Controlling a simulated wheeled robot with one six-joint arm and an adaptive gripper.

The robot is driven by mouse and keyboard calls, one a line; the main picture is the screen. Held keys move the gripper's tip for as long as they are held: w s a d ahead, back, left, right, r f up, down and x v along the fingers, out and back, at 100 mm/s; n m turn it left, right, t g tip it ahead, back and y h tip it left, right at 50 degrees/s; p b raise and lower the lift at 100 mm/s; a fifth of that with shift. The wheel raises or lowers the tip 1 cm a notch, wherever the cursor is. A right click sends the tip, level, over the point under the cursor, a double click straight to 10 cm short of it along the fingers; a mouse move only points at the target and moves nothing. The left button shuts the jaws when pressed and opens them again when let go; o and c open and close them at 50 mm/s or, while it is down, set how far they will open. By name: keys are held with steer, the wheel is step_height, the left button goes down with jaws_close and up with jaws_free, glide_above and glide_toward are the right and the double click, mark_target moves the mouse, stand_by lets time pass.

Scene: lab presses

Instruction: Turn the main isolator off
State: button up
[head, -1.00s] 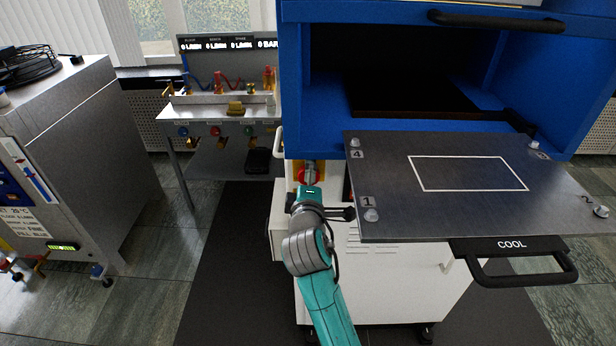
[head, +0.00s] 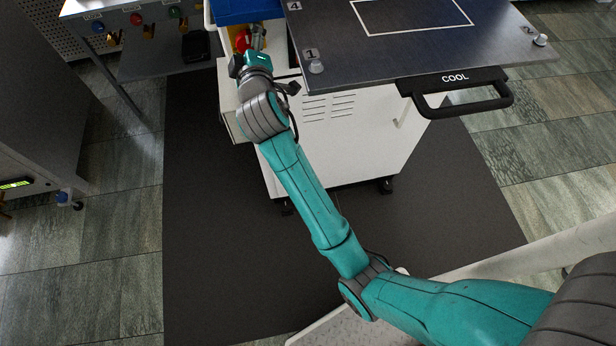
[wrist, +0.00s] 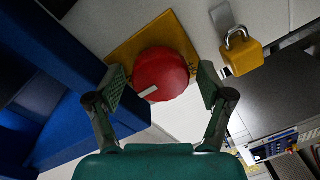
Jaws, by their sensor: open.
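The main isolator is a red round knob (wrist: 160,74) with a pale bar mark on a yellow plate (wrist: 133,42) in the wrist view. In the head view the red knob (head: 242,41) shows partly behind my gripper on the white cabinet under the blue press. My gripper (wrist: 162,88) is open, with one finger on each side of the knob. I cannot tell whether the fingers touch it. The pale mark points toward the lower left in the wrist view.
A yellow padlock (wrist: 243,52) hangs from a metal hasp right of the knob. A blue press post (wrist: 75,95) stands close on the left. In the head view a metal platen (head: 410,40) and a COOL drawer handle (head: 460,105) jut out to the right.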

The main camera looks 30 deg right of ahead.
steer(key=m, duration=1.2)
steer(key=shift+t, duration=0.4)
steer(key=v, duration=1.1)
steer(key=s+d+f+n+g+y, duration=0.1)
steer(key=s+f+n+y, duration=0.2)
steer(key=s+f, duration=1.2)
steer(key=shift+s+d+f+n+y, duration=0.15)
steer(key=shift+s+f+n+y, duration=0.25)
steer(key=shift+s+y, duration=0.8)
steer(key=shift+s+h, duration=0.3)
steer(key=shift+h, duration=0.1)
